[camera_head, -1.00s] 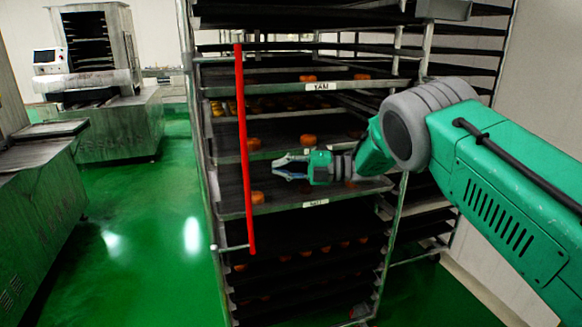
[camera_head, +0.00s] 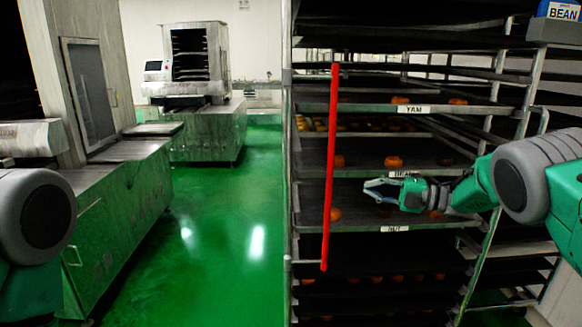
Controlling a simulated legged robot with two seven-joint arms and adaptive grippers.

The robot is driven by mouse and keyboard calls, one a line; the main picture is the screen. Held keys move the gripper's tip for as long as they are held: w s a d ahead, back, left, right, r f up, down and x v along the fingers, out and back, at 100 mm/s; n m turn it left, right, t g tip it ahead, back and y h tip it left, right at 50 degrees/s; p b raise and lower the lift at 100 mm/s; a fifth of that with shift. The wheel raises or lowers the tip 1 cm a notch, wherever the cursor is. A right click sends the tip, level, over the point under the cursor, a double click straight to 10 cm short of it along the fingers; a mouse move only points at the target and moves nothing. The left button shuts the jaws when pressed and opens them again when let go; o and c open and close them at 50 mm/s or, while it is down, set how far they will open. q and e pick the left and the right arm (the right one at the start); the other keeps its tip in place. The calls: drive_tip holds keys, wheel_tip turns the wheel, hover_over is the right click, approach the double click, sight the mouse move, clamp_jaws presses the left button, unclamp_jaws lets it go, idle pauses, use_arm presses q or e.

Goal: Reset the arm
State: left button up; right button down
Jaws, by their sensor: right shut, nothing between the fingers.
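My right arm comes in from the right in the head view. Its gripper (camera_head: 377,190) is in front of the tray rack (camera_head: 290,225), at the height between the middle tray and the tray labelled NUT (camera_head: 395,228). The gripper's fingers point left and hold nothing; from this angle the fingertips look close together. Part of my left arm shows at the left edge, but its gripper is out of view. An orange round piece (camera_head: 335,214) lies on the NUT tray to the left of the fingers.
A red upright bar (camera_head: 330,165) stands at the rack's front left. More orange pieces sit on the YAM tray (camera_head: 414,109) and the middle tray (camera_head: 393,162). A box marked BEAN (camera_head: 562,12) is at top right. Metal machines (camera_head: 120,190) stand left. Green floor (camera_head: 215,235) between is clear.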

drive_tip(key=s+d+f+m+t+h, duration=0.1)
drive_tip(key=s+f+m+t+h, duration=0.15)
drive_tip(key=f+m, duration=0.4)
drive_tip(key=s+f+m+t+h, duration=0.1)
drive_tip(key=f+m+t+h, duration=0.1)
drive_tip(key=f+m+h, duration=0.35)
drive_tip(key=s+d+f+m+g+h, duration=0.1)
drive_tip(key=s+f+m+g+h, duration=0.25)
drive_tip(key=s+f+m, duration=0.85)
drive_tip(key=s+f+m+g+h, duration=0.1)
drive_tip(key=s+f+g, duration=0.2)
drive_tip(key=s, duration=0.9)
drive_tip(key=s+f+m+g+h, duration=0.2)
drive_tip(key=s+f+g, duration=0.1)
drive_tip(key=s, duration=0.9)
drive_tip(key=s+f+m+g+h, duration=0.1)
drive_tip(key=s+f+m+g, duration=0.1)
drive_tip(key=s, duration=1)
drive_tip(key=shift+s+a+f+g, duration=0.15)
drive_tip(key=shift+s+f+g, duration=0.1)
drive_tip(key=shift+f+g, duration=0.35)
drive_tip(key=shift+w+f+h, duration=0.1)
drive_tip(key=shift+w+h, duration=0.05)
drive_tip(key=shift+h, duration=0.1)
